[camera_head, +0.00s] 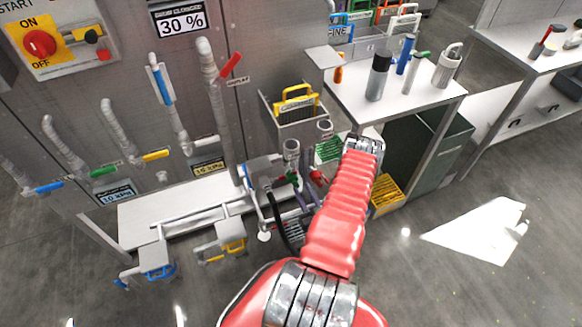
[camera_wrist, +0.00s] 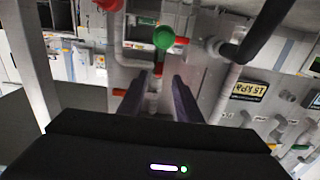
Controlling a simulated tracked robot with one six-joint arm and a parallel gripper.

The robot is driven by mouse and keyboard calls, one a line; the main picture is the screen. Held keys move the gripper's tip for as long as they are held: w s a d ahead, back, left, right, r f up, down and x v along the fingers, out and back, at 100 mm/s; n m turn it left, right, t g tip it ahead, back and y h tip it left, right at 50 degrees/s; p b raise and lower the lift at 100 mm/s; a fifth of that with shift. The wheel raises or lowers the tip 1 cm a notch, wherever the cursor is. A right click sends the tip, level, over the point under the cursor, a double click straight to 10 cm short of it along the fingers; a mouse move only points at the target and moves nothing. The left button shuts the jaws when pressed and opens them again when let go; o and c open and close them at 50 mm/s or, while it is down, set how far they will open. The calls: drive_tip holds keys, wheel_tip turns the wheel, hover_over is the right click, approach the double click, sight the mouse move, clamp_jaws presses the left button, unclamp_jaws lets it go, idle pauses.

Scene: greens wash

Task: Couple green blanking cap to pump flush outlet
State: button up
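In the head view my gripper (camera_head: 307,198) is partly hidden by my red arm. A small green piece, probably the same cap (camera_head: 292,178), shows in the head view among the pump fittings. I cannot tell which fitting is the pump flush outlet.
A black hose (camera_head: 276,218) curves beside the gripper. Red fittings (camera_wrist: 108,5) are close by. A grey bench (camera_head: 140,222) with valve pipes is on the left. A white table (camera_head: 400,105) with bottles stands at right. A yellow crate (camera_head: 386,196) sits on the floor.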

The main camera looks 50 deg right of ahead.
sight(294, 172)
drive_tip(key=x, duration=1.4)
drive_tip(key=shift+c, duration=0.5)
clamp_jaws()
